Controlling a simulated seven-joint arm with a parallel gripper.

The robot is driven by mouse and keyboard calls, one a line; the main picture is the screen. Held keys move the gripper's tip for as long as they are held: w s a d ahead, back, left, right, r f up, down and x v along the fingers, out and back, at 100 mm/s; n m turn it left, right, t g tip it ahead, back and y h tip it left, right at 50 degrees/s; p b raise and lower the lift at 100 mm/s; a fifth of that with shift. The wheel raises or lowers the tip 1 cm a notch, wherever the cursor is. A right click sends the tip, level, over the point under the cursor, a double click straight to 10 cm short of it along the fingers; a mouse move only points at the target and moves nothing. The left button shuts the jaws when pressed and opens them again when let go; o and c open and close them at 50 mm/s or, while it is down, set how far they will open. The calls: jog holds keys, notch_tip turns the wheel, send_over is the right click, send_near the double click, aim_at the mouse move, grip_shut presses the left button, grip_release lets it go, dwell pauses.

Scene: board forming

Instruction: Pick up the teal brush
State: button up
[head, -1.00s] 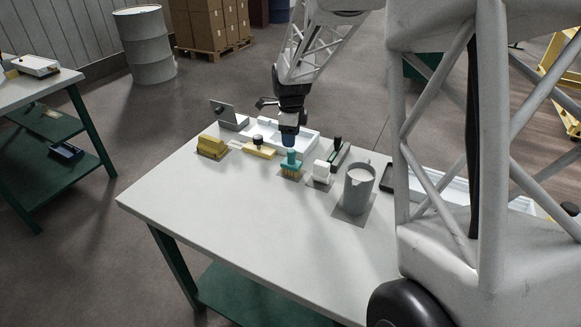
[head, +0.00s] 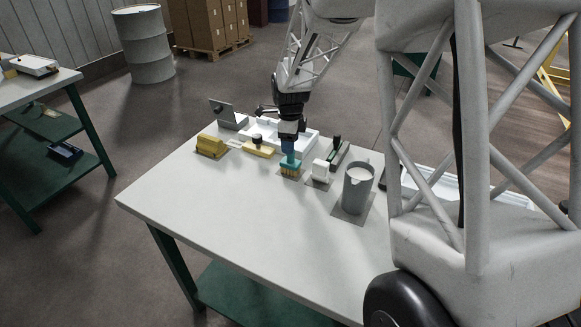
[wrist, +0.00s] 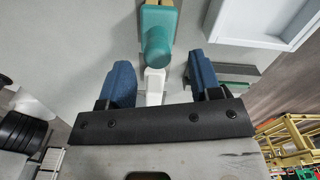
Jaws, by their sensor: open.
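The teal brush (head: 290,164) stands on a grey mat on the white table, its yellowish bristles down and its teal handle up. In the wrist view the brush (wrist: 158,48) is at the top middle, just beyond the gap between the blue fingertips. My gripper (head: 288,145) is at the top of the brush handle in the head view, and its fingers partly hide the handle. I cannot tell whether a finger touches the brush.
A white block (head: 320,171) and a grey pitcher (head: 357,188) stand right of the brush. A white tray (head: 310,137) is behind. The front of the table (head: 220,210) is clear.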

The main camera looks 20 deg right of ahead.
aim_at(290, 161)
jog(key=shift+s+f, duration=0.2)
jog(key=shift+f, duration=2.35)
jog(key=shift+c, duration=0.5)
jog(key=c, duration=1)
